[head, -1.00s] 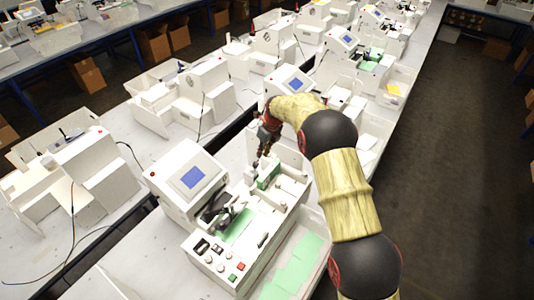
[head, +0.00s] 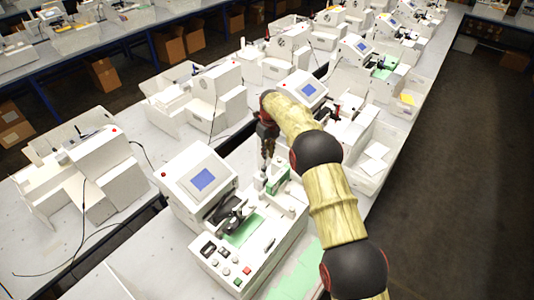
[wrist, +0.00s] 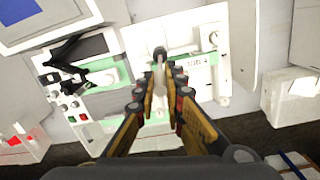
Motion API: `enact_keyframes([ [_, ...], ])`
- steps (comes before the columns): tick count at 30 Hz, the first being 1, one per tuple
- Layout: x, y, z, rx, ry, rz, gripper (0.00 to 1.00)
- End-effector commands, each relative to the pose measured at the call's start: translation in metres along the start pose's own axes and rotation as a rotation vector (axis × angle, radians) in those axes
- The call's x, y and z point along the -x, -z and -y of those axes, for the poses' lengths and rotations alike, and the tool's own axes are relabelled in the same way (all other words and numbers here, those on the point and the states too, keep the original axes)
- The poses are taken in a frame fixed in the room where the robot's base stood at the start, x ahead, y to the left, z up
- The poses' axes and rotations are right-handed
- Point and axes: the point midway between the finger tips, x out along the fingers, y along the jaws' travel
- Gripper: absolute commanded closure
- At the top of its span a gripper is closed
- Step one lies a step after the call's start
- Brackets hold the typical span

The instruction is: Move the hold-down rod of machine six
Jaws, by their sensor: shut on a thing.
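The nearest machine is a white pen plotter (head: 262,228) with a blue screen (head: 202,179) and a green bed. My gripper (head: 265,172) points down over its far end, beside a green-faced block (head: 278,181). In the wrist view my gripper (wrist: 160,72) has its two fingers closed around a slim grey rod with a rounded end (wrist: 160,54). The rod stands over the white and green plate (wrist: 185,62). The fingers hide its lower part. A dark label on the plate is too small to read surely.
A black clamp-like part (wrist: 72,58) and several buttons (wrist: 68,110) lie left of my gripper in the wrist view. More white machines (head: 96,160) line the tables. A dark aisle (head: 450,190) is open to the right.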

Motion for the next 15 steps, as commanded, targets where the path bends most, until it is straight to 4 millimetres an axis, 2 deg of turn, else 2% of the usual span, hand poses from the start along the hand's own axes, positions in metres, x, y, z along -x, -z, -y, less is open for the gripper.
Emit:
enact_keyframes([
  [3,-0.0007,0.0008,0.0008,-0.001,0.0,-0.001,1.0],
  [4,-0.0007,0.0008,0.0008,-0.001,0.0,-0.001,0.89],
  [15,-0.0005,0.0006,0.0002,0.0,0.0,0.0,0.7],
])
